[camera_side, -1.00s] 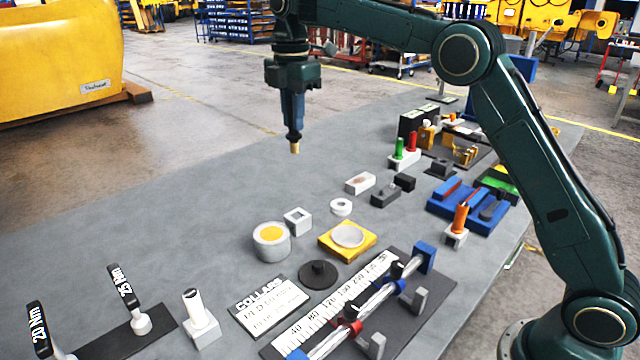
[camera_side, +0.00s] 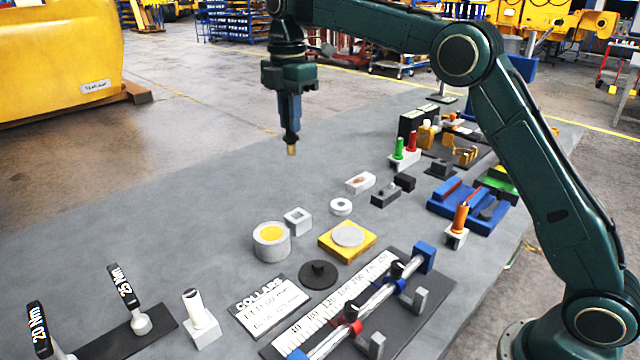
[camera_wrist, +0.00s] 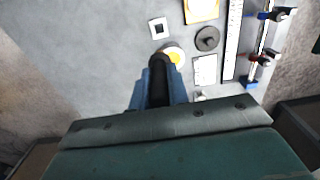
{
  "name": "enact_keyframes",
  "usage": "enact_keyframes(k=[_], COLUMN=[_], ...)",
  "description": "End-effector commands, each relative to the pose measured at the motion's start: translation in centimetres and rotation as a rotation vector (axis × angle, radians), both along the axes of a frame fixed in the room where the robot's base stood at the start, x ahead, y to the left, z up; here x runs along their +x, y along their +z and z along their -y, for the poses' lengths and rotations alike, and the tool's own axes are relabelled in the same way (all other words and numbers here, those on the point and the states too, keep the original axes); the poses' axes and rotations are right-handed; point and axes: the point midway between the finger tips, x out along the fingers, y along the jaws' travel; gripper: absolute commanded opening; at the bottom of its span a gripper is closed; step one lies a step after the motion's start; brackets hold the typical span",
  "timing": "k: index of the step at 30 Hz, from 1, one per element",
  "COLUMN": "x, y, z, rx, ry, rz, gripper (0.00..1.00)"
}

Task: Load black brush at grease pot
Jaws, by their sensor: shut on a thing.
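My gripper (camera_side: 289,122) hangs above the table in the side view, its blue fingers shut on the black brush (camera_side: 292,140). The brush points down with tan bristles at its lower end. In the wrist view the black brush (camera_wrist: 158,78) shows between the fingers, its tip hidden from that side. The grease pot (camera_side: 271,243) is a round grey pot with yellow-orange grease. It stands on the table below the brush and nearer the side camera, apart from it. In the wrist view the brush partly covers the pot (camera_wrist: 176,54).
A square grey block with a hole (camera_side: 298,220) stands beside the pot. A yellow plate with a grey disc (camera_side: 333,252), a black flanged disc (camera_side: 318,274), a COLLARS card (camera_side: 270,305) and a ruled rod fixture (camera_side: 420,330) lie nearby.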

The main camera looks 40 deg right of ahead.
Motion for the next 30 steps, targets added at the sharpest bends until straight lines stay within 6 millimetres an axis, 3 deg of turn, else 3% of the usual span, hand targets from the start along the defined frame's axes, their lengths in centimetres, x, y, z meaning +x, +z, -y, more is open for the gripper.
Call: enact_keyframes(k=[15, 21, 30], x=[-1.5, -2.0, -2.0], y=[-6.6, -7.7, -8.0], z=[-7.1, -8.1, -8.2], rx=[0.000, 0.000, 0.000], ry=[0.002, 0.000, 0.000], rz=[-0.001, 0.001, 0.001], gripper=[0.00, 0.00, 0.00])
